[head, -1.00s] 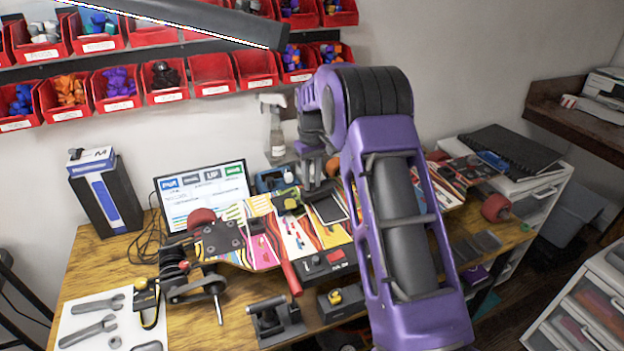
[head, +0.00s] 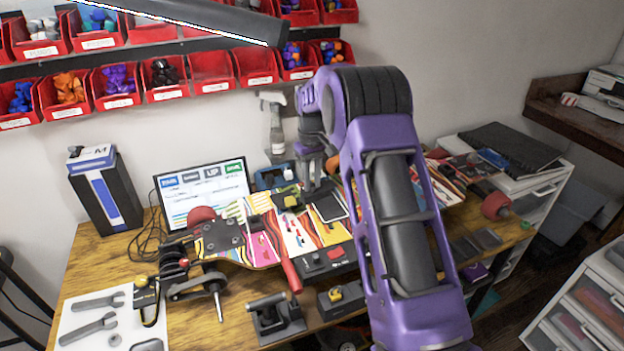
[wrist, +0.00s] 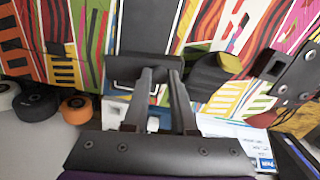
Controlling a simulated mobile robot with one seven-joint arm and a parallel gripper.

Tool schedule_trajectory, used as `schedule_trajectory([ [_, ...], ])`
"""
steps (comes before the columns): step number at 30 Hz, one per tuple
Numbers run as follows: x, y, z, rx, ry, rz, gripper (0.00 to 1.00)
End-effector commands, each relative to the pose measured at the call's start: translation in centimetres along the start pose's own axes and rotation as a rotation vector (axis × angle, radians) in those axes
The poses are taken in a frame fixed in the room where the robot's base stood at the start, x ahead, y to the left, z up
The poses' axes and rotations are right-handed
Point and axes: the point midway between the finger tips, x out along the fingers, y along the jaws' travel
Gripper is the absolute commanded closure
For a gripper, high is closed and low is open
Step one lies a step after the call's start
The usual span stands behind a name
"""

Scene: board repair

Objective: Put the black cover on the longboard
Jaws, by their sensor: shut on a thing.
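The longboard (head: 268,236) lies upside down across the workbench, its underside covered in colourful stripes. The black cover (head: 328,207) is at the middle of the board, under my gripper (head: 314,183); part of a white outline shows along its edge. In the wrist view my gripper (wrist: 158,72) has its two fingers close together on the dark cover (wrist: 138,66), with a white-edged outline on the board just beside it. Whether the cover touches the board or is slightly above it I cannot tell. My arm hides the right-middle part of the board in the head view.
A laptop (head: 203,192) and a spray bottle (head: 275,130) stand behind the board. A red-handled tool (head: 289,270), a black vise-like block (head: 274,317) and a small box with a yellow knob (head: 340,296) are in front. Wrenches (head: 95,328) lie at front left.

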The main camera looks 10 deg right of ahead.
Motion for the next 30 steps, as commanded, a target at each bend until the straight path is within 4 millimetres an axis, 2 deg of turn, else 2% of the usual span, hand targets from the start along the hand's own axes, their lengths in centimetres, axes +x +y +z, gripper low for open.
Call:
schedule_trajectory([
  [5, 0.01, 0.01, 0.0, 0.0, 0.0, 0.0, 1.0],
  [6, 0.01, 0.01, 0.0, 0.0, 0.0, 0.0, 0.68],
  [11, 0.0, 0.0, 0.0, 0.0, 0.0, 0.0, 0.4],
  [17, 0.0, 0.0, 0.0, 0.0, 0.0, 0.0, 0.4],
  [19, 0.01, 0.0, 0.0, 0.0, 0.0, 0.0, 0.51],
  [20, 0.01, 0.0, 0.0, 0.0, 0.0, 0.0, 0.53],
  [30, 0.01, 0.01, 0.0, 0.0, 0.0, 0.0, 0.53],
])
